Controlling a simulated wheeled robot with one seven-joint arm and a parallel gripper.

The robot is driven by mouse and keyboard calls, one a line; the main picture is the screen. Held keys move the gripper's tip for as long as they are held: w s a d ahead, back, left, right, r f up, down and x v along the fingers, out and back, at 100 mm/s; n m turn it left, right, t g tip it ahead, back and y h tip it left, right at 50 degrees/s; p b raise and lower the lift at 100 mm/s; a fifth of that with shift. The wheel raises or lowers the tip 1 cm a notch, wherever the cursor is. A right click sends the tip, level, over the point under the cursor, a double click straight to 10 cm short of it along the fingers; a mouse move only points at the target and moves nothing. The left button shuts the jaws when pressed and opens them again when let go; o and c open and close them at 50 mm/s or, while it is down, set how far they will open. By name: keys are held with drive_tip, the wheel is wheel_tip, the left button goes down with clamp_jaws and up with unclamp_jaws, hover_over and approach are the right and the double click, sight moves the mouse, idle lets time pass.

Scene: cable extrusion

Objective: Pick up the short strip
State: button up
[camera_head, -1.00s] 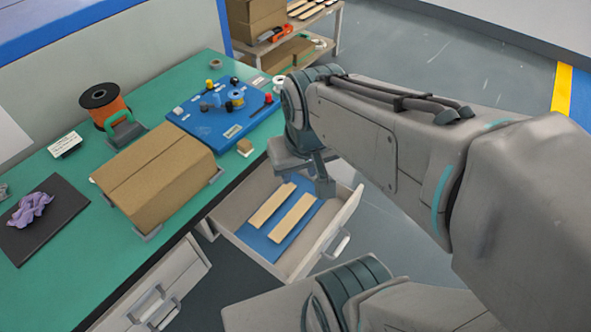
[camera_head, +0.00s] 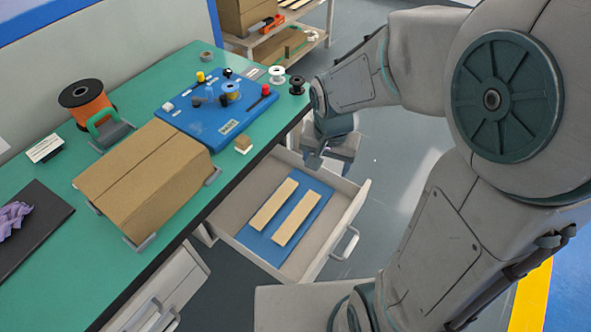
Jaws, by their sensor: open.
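Two pale wooden strips lie side by side on a blue mat (camera_head: 268,252) in an open drawer (camera_head: 232,215). The left strip (camera_head: 273,205) looks slightly shorter than the right strip (camera_head: 297,218), but the difference is small and I cannot be sure. Both lie flat and apart from each other. My gripper (camera_head: 316,160) is over the drawer's far right corner, beyond the upper ends of the strips, and is open and empty. Its fingers are small and partly hidden by the wrist.
The drawer's front wall and handle (camera_head: 346,243) are to the right of the strips. The green bench (camera_head: 40,255) holds a cardboard box (camera_head: 150,180), a blue board (camera_head: 215,115) and an orange spool (camera_head: 88,103). A shelf (camera_head: 300,48) stands behind. My arm fills the right side.

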sight(297, 216)
drive_tip(key=w+a+f+m+b, duration=0.1)
drive_tip(key=a+f, duration=0.1)
drive_tip(key=f, duration=0.7)
drive_tip(key=w+a+f+m+b, duration=0.1)
drive_tip(key=a+f+b, duration=0.1)
drive_tip(key=f, duration=0.7)
drive_tip(key=w+a+f+m+g+b, duration=0.1)
drive_tip(key=a+f, duration=0.1)
drive_tip(key=f, duration=0.7)
drive_tip(key=shift+w+f+b, duration=0.2)
drive_tip(key=shift+b, duration=0.1)
drive_tip(key=c, duration=0.9)
